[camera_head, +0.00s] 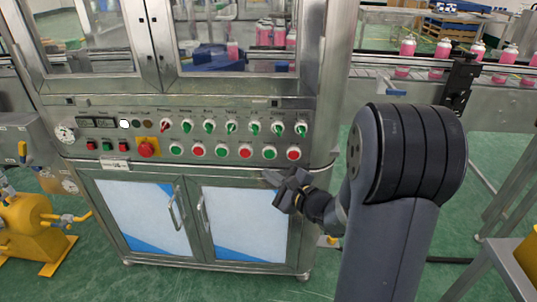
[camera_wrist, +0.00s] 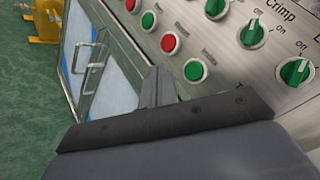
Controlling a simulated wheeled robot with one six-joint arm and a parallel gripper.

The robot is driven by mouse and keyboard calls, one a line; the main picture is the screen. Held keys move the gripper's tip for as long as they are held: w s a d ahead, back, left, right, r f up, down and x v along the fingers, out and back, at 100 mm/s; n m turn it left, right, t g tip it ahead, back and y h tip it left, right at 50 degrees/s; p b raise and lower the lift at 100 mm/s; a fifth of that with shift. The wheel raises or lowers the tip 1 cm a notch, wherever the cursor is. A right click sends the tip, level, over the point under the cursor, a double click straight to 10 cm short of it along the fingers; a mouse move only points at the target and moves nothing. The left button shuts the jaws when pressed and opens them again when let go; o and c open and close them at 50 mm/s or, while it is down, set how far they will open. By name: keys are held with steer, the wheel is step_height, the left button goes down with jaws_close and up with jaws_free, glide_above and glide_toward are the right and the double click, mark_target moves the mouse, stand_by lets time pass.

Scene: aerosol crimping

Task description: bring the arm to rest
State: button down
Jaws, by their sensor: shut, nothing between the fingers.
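My gripper (camera_head: 270,177) is in front of the right end of the control panel, just below the lower row of buttons. In the wrist view its fingers (camera_wrist: 158,88) lie together, pointing toward the panel, with nothing between them. The control panel (camera_head: 88,104) is grey metal with an upper row of green and red rotary switches and a lower row of push buttons. A red button (camera_wrist: 168,43) and a green button (camera_wrist: 195,70) show close by in the wrist view. I cannot tell whether the fingertips touch the panel.
Below the panel are cabinet doors (camera_head: 235,222) with protruding handles. A conveyor (camera_head: 425,90) with several pink cans runs at the right. A yellow machine (camera_head: 30,230) stands at the lower left. The green floor (camera_head: 110,285) in front is partly clear.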

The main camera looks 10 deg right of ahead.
steer(key=shift+w, duration=0.1)
steer(key=p, duration=0.1)
steer(key=w+p, duration=0.2)
steer(key=shift+d+r, duration=0.25)
steer(key=shift+d, duration=0.1)
steer(key=shift+p, duration=1)
steer(key=s+a+b, duration=0.2)
steer(key=s, duration=0.3)
steer(key=shift+s+f, duration=0.25)
steer(key=shift+s, duration=0.15)
